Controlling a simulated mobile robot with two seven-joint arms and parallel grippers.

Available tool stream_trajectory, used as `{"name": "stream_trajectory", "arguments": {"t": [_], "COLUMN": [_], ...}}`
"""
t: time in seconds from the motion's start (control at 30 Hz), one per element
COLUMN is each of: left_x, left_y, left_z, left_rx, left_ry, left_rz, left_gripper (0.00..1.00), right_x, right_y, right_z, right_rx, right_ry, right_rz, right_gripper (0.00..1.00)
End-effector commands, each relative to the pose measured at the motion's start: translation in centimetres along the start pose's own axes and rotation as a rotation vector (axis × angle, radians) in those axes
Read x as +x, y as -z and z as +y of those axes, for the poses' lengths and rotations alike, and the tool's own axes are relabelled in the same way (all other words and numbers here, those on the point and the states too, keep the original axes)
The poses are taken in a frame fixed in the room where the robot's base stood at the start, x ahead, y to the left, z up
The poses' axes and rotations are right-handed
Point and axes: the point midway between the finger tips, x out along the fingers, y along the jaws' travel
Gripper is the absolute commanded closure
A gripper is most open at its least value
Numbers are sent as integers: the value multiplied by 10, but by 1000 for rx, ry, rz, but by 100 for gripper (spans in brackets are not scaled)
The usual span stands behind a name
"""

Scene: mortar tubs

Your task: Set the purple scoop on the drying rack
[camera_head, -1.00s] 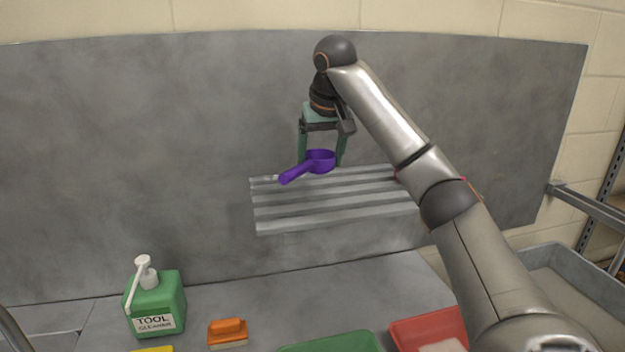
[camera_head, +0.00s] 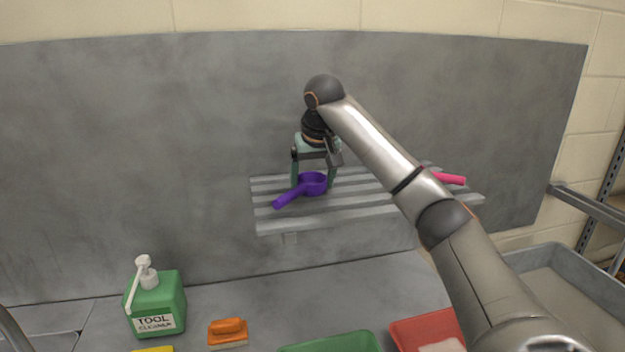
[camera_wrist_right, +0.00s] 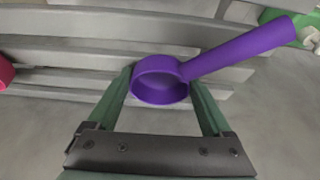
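The purple scoop (camera_head: 313,184) is at the left part of the drying rack (camera_head: 275,222), a grey slatted shelf on the back panel. Its handle points to the lower left in the head view. My right gripper (camera_head: 313,183) points down, with a finger on each side of the scoop's cup. In the right wrist view the fingers meet the cup of the scoop (camera_wrist_right: 160,82), and the handle reaches to the upper right over the rack slats (camera_wrist_right: 60,52). I cannot tell whether the scoop touches the slats. My left gripper is not in view.
A pink object (camera_head: 451,179) lies at the rack's right end, partly behind my right arm. Below are a green tool cleaner bottle (camera_head: 158,303), an orange brush (camera_head: 228,332), a green tub (camera_head: 335,343), a red tub (camera_head: 412,331) and a grey basin (camera_head: 565,290).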

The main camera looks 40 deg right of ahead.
Motion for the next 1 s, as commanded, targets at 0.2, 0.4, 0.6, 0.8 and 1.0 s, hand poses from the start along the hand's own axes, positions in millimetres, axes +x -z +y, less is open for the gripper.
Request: {"name": "stream_trajectory", "arguments": {"t": [0.2, 0.4, 0.6, 0.8, 1.0], "left_x": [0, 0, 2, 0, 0], "left_y": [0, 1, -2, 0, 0], "left_z": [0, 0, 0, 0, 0], "left_rx": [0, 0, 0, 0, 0], "left_ry": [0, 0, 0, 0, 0], "left_rz": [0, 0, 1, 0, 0], "left_gripper": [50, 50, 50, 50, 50], "right_x": [0, -3, -30, -67, -92], "right_y": [0, 1, 2, 2, 2], "right_z": [0, 0, 0, 1, 0], "right_rx": [0, 1, 0, -1, 0], "right_ry": [0, 0, 3, -1, 0], "right_rz": [0, 1, 5, 5, 6], "right_gripper": [0, 0, 0, 0, 0]}}
